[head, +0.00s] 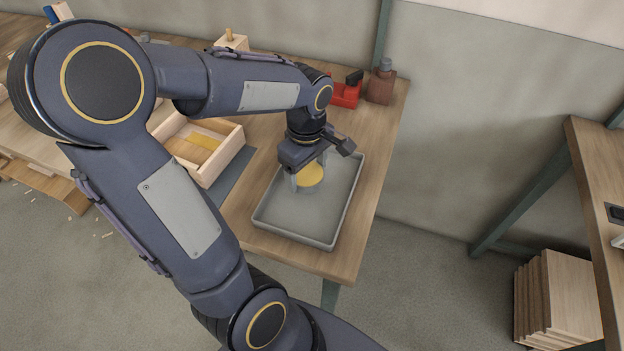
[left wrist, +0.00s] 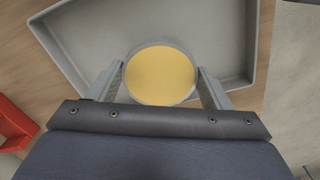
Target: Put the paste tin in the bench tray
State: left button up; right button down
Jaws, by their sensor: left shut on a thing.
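The paste tin (head: 311,175) is a round tin with a yellow top and a grey rim. My left gripper (head: 309,183) is shut on it, one finger on each side. The tin also shows between the fingers in the left wrist view (left wrist: 160,75). The bench tray (head: 292,228) is a shallow grey tray on the bench's right end, and it also shows in the left wrist view (left wrist: 95,38). The tin is over or inside the tray; I cannot tell whether it touches the floor. My right gripper is not in view.
A wooden box (head: 232,160) with a yellow piece inside stands left of the tray. A red object (head: 345,95) and a brown bottle (head: 381,84) stand behind the tray. The bench's edge lies right of the tray. Stacked boards (head: 560,300) stand at the right.

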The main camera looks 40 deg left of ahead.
aim_at(312, 182)
pick_arm(q)
jog(key=shift+w+d+f, duration=0.3)
jog(key=shift+w+f, duration=0.1)
jog(key=shift+f, duration=1.75)
jog(key=shift+f+b, duration=0.25)
jog(key=shift+b, duration=0.15)
jog(key=o, duration=1.1)
jog(key=shift+r, duration=0.1)
jog(key=shift+o, duration=0.2)
